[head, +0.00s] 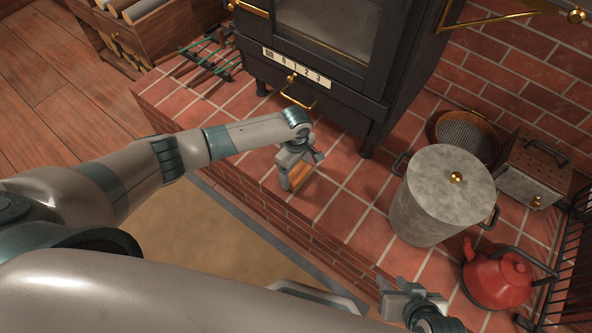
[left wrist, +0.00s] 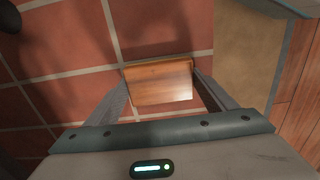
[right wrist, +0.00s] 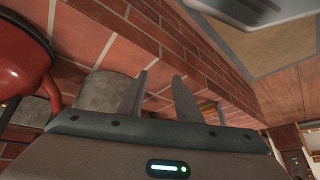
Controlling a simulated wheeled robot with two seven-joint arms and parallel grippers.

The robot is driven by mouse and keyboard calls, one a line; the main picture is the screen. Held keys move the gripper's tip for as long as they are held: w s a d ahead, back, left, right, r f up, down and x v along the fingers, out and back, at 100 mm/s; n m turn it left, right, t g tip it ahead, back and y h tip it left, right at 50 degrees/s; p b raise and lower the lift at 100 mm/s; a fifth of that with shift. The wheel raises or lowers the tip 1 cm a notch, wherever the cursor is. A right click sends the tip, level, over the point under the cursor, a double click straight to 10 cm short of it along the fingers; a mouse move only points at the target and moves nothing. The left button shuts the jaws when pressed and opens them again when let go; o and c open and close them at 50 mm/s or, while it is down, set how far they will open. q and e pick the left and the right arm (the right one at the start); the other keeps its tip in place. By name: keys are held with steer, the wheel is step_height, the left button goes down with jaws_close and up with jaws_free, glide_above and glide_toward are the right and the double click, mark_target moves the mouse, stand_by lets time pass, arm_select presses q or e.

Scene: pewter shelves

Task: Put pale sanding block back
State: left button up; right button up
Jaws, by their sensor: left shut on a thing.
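The sanding block shows as an orange-brown wooden block (head: 302,182) over the red tiled hearth, near its front edge. It fills the space between my left fingers in the left wrist view (left wrist: 160,84). My left gripper (head: 299,174) is shut on it from above. I cannot tell whether the block touches the tiles. My right gripper (head: 392,292) is empty, its fingers apart, low over the front of the hearth beside the grey pot. Its two fingers also show in the right wrist view (right wrist: 162,95).
The dark stove (head: 325,50) stands behind, with a brass-handled drawer. The lidded metal pot (head: 432,205), red kettle (head: 497,278), round sieve (head: 465,138) and metal box (head: 535,172) crowd the right. Green-tipped tools (head: 212,55) lie at the left. Tiles around the block are clear.

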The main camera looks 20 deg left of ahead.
mark_target(296, 172)
arm_select(q)
steer(key=shift+f, duration=0.1)
steer(key=o, duration=1.1)
arm_select(e)
steer(key=shift+s, duration=0.1)
arm_select(q)
steer(key=shift+r, duration=0.75)
step_height(296, 172, up, 11)
steer(key=p, duration=0.2)
steer(key=shift+p, duration=0.35)
arm_select(e)
steer(key=s+d+g, duration=0.1)
steer(key=s+d+g+h, duration=0.1)
steer(key=d, duration=0.1)
steer(key=shift+s+d, duration=0.15)
steer(key=shift+d, duration=0.1)
arm_select(q)
steer(key=shift+s+d+f, duration=0.1)
steer(key=shift+f, duration=0.1)
arm_select(e)
steer(key=shift+f, duration=0.1)
